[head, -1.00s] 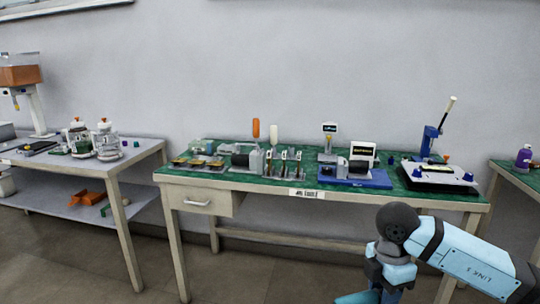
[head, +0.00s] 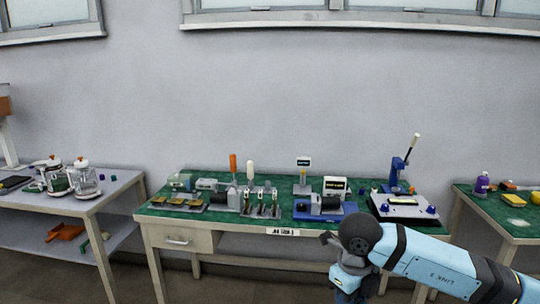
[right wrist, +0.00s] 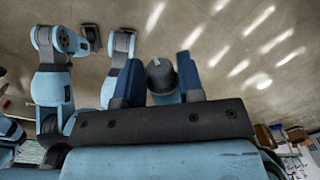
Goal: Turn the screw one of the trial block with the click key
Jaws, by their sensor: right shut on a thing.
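My right gripper (right wrist: 160,72) is shut on a dark grey, round-ended thing (right wrist: 161,78), seen between its two blue fingers in the right wrist view. It is probably the click key, seen end-on, with most of its length hidden. Open floor lies behind it. In the head view my right arm crosses the lower right in front of the bench, and its gripper is out of sight. The trial block cannot be told for sure among the small devices; a blue-based fixture (head: 345,208) with a dark cylinder stands right of the bench's middle. My left gripper is not in view.
The green-topped bench (head: 160,208) carries a row of devices, an orange-handled tool (head: 233,163), a white-handled tool (head: 250,170) and a blue lever press (head: 399,172). A side table (head: 115,190) with glass jars stands left. Another green table (head: 480,208) stands right.

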